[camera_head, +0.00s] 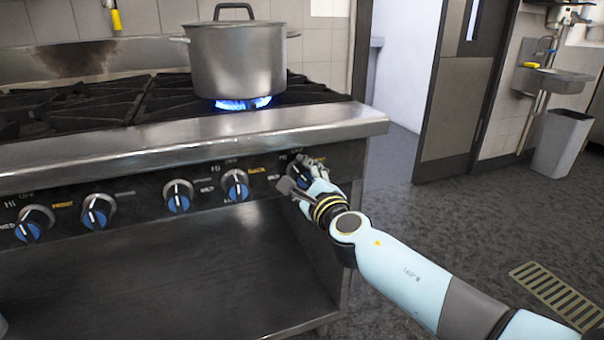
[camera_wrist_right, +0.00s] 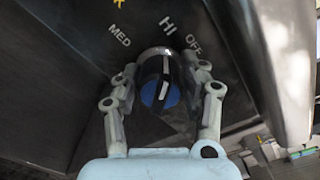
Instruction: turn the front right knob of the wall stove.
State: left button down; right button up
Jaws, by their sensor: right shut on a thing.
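The wall stove (camera_head: 250,122) has a row of black knobs with blue faces along its front panel. The front right knob (camera_head: 297,172) is the one at the far right end of the row, partly hidden by my right gripper (camera_head: 305,179). In the right wrist view this knob (camera_wrist_right: 160,88) sits between the two fingers of my right gripper (camera_wrist_right: 163,90), which is shut on it. The labels MED, HI and OFF show around the knob.
Other knobs (camera_head: 235,184) line the panel to the left. An open shelf (camera_head: 190,275) lies below. Floor (camera_head: 440,225) to the right is clear.

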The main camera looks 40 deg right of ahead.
dwell(0.5)
jog(key=o, duration=1.2)
jog(key=v, duration=1.2)
jog(key=shift+f, duration=0.1)
